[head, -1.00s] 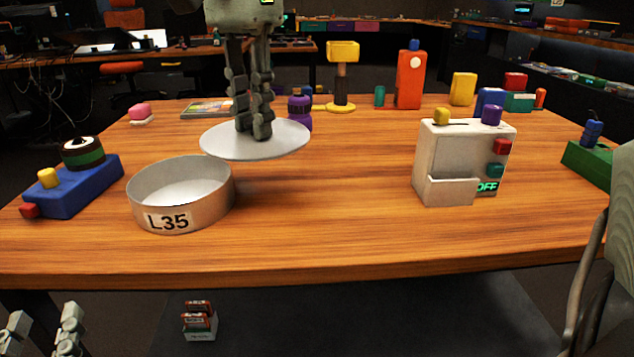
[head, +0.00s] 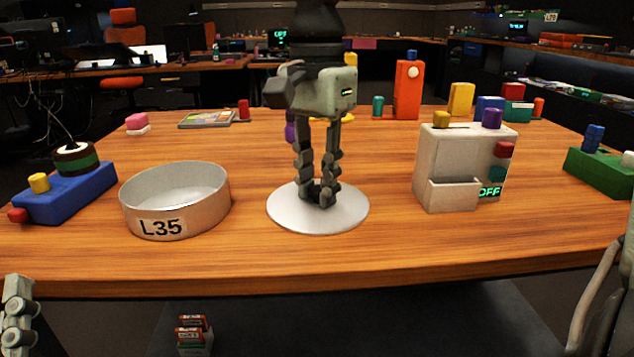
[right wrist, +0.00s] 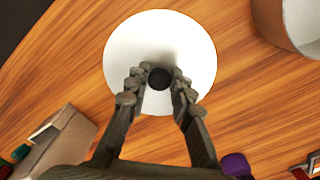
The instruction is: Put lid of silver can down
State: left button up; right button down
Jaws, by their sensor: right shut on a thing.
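The round silver lid (head: 286,211) is level, to the right of the open silver can (head: 200,213) labelled L35. The lid is on or just above the wooden table; I cannot tell which. My right gripper (head: 320,195) points down from above and is shut on the lid's small dark knob. In the right wrist view the knob (right wrist: 160,78) sits between the fingertips, at the middle of the lid (right wrist: 125,45). Part of my left gripper (head: 18,312) shows at the lower left, cut off by the picture's edge.
A white box device (head: 440,160) with an OFF display stands right of the lid. A blue block with buttons (head: 75,195) is left of the can. Several coloured objects stand along the back. The table (head: 330,258) in front of the lid is clear.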

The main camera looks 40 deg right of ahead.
aim_at(316, 188)
jog(key=shift+f, duration=0.1)
jog(key=c, duration=1.3)
grip_release()
pick_arm(q)
jog(key=shift+s+r, duration=0.1)
pick_arm(e)
jog(key=shift+r, duration=0.35)
notch_tip(316, 188, up, 7)
jog(key=shift+f+p, duration=0.15)
jog(key=shift+p, duration=0.6)
pick_arm(q)
jog(key=shift+w+f+g+y+p, duration=0.2)
jog(key=shift+w+f+g, duration=0.25)
jog(key=shift+f+g, duration=0.55)
jog(key=shift+w+f+g+y+p, duration=0.1)
jog(key=shift+w+f+g+y, duration=0.3)
jog(key=shift+f, duration=1)
jog(key=shift+w+f+g+y+p, duration=0.2)
jog(key=shift+w+f+g, duration=0.25)
jog(key=shift+f+g, duration=0.55)
pick_arm(e)
jog(key=shift+r, duration=2.45)
pick_arm(q)
jog(key=shift+f, duration=0.3)
